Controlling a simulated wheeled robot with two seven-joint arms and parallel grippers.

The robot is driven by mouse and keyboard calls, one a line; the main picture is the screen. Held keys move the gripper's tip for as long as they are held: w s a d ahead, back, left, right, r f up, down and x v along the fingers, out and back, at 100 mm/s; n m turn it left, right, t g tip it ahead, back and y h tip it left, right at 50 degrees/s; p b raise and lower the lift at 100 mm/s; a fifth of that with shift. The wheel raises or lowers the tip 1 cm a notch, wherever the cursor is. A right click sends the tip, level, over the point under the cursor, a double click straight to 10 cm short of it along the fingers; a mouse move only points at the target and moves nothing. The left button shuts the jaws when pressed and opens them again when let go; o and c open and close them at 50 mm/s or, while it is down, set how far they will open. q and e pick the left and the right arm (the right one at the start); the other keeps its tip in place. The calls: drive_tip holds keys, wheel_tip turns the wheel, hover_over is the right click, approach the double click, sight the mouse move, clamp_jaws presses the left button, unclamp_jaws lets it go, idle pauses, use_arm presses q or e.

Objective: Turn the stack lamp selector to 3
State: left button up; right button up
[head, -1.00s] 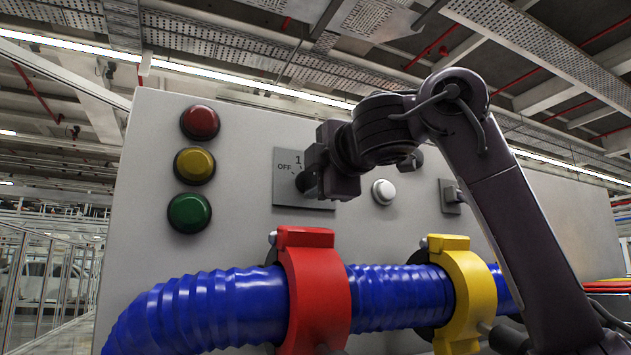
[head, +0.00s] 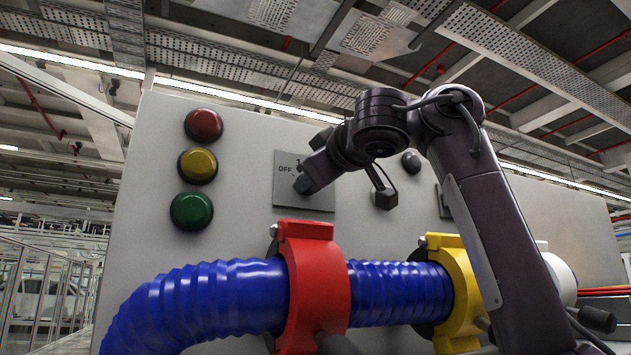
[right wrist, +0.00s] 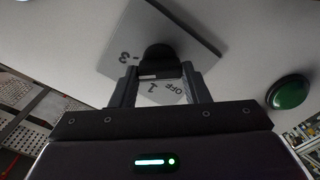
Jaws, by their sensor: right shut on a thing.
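The stack lamp selector is a grey square plate (head: 318,200) on the cabinet's front, marked OFF and 1 in the head view. In the right wrist view, the plate (right wrist: 195,40) appears turned, with OFF, 1 and 3 visible. Its dark knob (right wrist: 158,58) sits between the fingers of my right gripper (right wrist: 158,74), which is shut on it. In the head view, my right gripper (head: 306,182) covers the knob and part of the plate. The knob's pointer is hidden, so its setting cannot be read. My left gripper is out of view.
Red (head: 203,125), yellow (head: 197,166) and green (head: 191,211) lamps are left of the selector. Below, a blue corrugated hose (head: 210,300) runs through a red clamp (head: 318,275) and a yellow clamp (head: 462,290). A dark knob (head: 411,162) is to the right.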

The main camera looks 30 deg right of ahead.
drive_tip(key=shift+m+b, duration=0.3)
drive_tip(key=shift+m, duration=0.7)
drive_tip(key=o, duration=1)
drive_tip(key=s+b, duration=0.2)
drive_tip(key=s, duration=0.2)
drive_tip(key=s+b, duration=0.1)
drive_tip(key=s, duration=0.2)
drive_tip(key=shift+s+a+b, duration=0.2)
drive_tip(key=shift+s+b, duration=0.15)
drive_tip(key=shift+b, duration=0.05)
drive_tip(key=shift+w, duration=0.1)
